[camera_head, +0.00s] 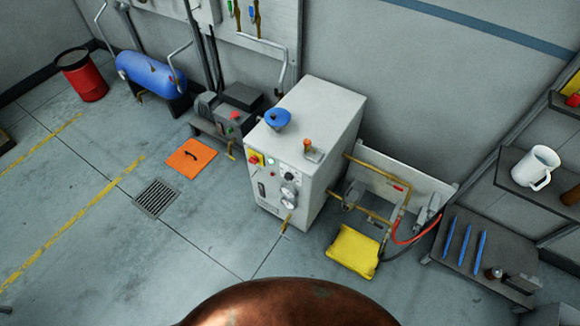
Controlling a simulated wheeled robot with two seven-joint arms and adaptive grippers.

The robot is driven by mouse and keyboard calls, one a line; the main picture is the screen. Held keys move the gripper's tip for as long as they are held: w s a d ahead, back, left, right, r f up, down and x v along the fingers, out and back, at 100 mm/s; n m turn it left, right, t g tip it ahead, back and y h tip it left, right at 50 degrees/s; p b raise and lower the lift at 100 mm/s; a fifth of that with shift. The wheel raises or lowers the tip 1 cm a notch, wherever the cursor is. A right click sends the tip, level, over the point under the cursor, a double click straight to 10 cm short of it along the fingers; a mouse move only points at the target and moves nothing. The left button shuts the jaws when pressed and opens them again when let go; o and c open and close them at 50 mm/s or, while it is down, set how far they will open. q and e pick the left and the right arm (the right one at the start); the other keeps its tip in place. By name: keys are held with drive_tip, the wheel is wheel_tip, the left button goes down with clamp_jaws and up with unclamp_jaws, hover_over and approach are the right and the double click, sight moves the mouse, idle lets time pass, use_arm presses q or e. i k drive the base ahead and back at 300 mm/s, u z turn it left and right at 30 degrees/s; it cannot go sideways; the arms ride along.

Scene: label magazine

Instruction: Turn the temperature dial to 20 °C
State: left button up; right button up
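A white cabinet (318,125) stands against the back wall, with a control panel on its front face. A small dark round knob (289,176) sits on the upper right of that panel, and round gauges (288,191) sit below it. The markings are too small to read, so I cannot tell which control is the temperature dial or where it points. Neither of my grippers is in view.
A blue handwheel (277,119) and an orange-topped lever (308,146) are on the cabinet. A yellow pad (353,251) lies to its right, a floor grate (157,199) to its left. A copper-brown rounded surface (290,304) fills the bottom middle. Floor before the cabinet is clear.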

sight(288, 176)
drive_tip(key=k, duration=1.3)
drive_tip(key=u, duration=0.8)
drive_tip(key=i, duration=1.6)
drive_tip(key=z, duration=0.65)
